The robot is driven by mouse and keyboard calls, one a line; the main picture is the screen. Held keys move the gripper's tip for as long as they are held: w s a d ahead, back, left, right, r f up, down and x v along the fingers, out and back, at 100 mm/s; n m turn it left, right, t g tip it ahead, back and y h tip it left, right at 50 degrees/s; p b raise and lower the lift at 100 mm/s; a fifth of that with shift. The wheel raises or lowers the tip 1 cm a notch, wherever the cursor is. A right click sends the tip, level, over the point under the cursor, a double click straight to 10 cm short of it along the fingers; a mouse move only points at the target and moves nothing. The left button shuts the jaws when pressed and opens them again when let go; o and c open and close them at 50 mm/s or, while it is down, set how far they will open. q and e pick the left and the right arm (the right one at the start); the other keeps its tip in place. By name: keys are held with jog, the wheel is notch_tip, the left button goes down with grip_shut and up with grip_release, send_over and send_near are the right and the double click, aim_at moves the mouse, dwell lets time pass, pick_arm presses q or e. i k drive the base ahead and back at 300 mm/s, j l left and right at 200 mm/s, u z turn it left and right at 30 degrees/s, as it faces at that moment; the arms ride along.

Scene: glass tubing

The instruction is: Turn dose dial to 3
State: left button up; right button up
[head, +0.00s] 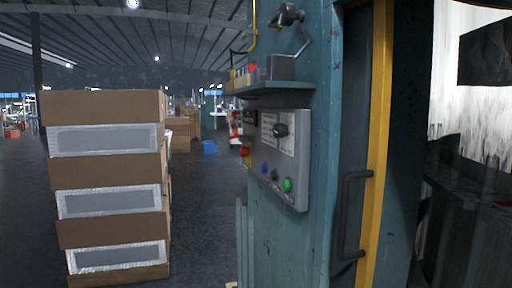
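A black dial knob (281,130) sits on a pale labelled plate in the upper part of a grey control panel (300,185). The panel is mounted on the side of a teal cabinet and is seen at a steep angle. The dial's numbers and its pointer are too small to read. Below the dial are a green button (288,185), a blue button (264,168) and a small dark knob (273,175). A red button (244,151) is at the panel's left edge. Neither of my grippers shows in the head view.
The teal cabinet (272,228) has a shelf (270,87) above the panel. A dark door handle (346,215) and a yellow strip (378,140) are to its right. Stacked brown boxes (105,175) stand at left. The dark floor (205,200) between boxes and cabinet is clear.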

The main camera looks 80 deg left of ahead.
aim_at(279, 130)
jog(key=u, duration=2.5)
